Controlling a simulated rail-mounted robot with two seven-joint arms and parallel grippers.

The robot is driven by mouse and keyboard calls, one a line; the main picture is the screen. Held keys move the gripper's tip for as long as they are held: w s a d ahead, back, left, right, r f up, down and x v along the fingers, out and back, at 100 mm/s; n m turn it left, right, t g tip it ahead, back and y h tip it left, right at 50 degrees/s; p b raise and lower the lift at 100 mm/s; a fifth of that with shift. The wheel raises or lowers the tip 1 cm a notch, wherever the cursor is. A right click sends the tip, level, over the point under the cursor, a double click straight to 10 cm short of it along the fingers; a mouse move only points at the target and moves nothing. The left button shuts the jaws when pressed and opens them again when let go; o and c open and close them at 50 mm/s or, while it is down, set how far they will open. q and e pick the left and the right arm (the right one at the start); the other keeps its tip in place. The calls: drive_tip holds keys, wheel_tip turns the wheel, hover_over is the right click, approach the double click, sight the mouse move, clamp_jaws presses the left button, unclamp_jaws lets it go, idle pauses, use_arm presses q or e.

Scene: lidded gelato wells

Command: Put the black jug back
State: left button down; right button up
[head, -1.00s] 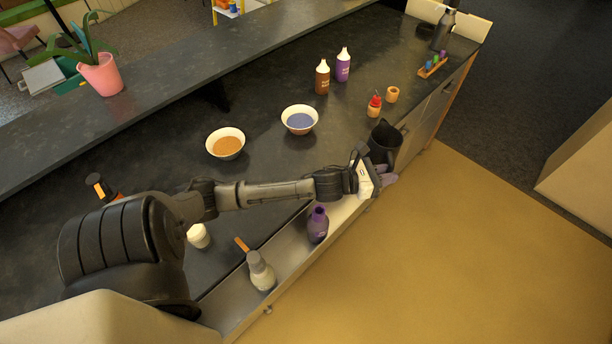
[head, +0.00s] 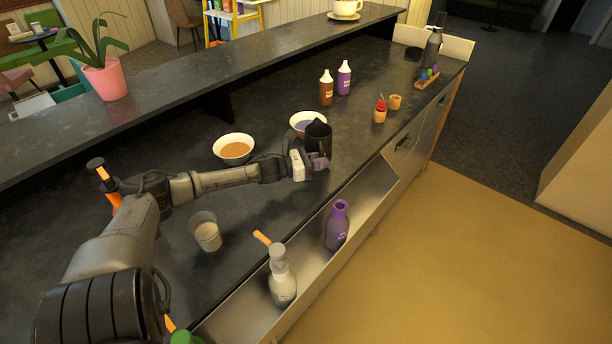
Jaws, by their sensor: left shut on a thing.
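The black jug (head: 318,136) is near the middle of the head view, over the dark counter (head: 345,166), and looks roughly upright. It hides part of the bowl with blue-purple contents (head: 304,123) behind it. My left gripper (head: 318,162) is shut on the black jug at its lower near side; the fingers are partly hidden. I cannot tell whether the jug's base touches the counter. My right gripper is not in view.
A bowl with orange-brown contents (head: 234,148) is left of the jug. Brown (head: 326,90) and purple (head: 344,78) bottles stand behind. A metal trough (head: 373,190) along the front edge holds a purple bottle (head: 338,226) and a grey-white bottle (head: 282,280). A cup (head: 206,232) stands at front left.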

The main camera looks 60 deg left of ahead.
use_arm(q)
drive_tip(key=shift+s+f, duration=0.1)
drive_tip(key=shift+s, duration=0.1)
drive_tip(key=shift+d+f, duration=0.1)
drive_tip(key=shift+f, duration=0.15)
drive_tip(key=shift+f+b, duration=0.35)
drive_tip(key=shift+f, duration=0.75)
drive_tip(key=shift+f, duration=0.1)
drive_tip(key=c, duration=1.1)
unclamp_jaws()
drive_tip(key=shift+r, duration=0.2)
drive_tip(key=shift+s+r+p, duration=0.1)
drive_tip(key=shift+s+p, duration=0.6)
drive_tip(key=shift+p, duration=0.45)
drive_tip(key=shift+s+a+f+p, duration=0.15)
drive_tip(key=shift+s+a+p, duration=0.05)
drive_tip(key=shift+s+p, duration=0.4)
drive_tip(key=shift+s+a+f+p, duration=0.1)
drive_tip(key=shift+s+a+p, duration=0.05)
drive_tip(key=shift+s+p, duration=0.4)
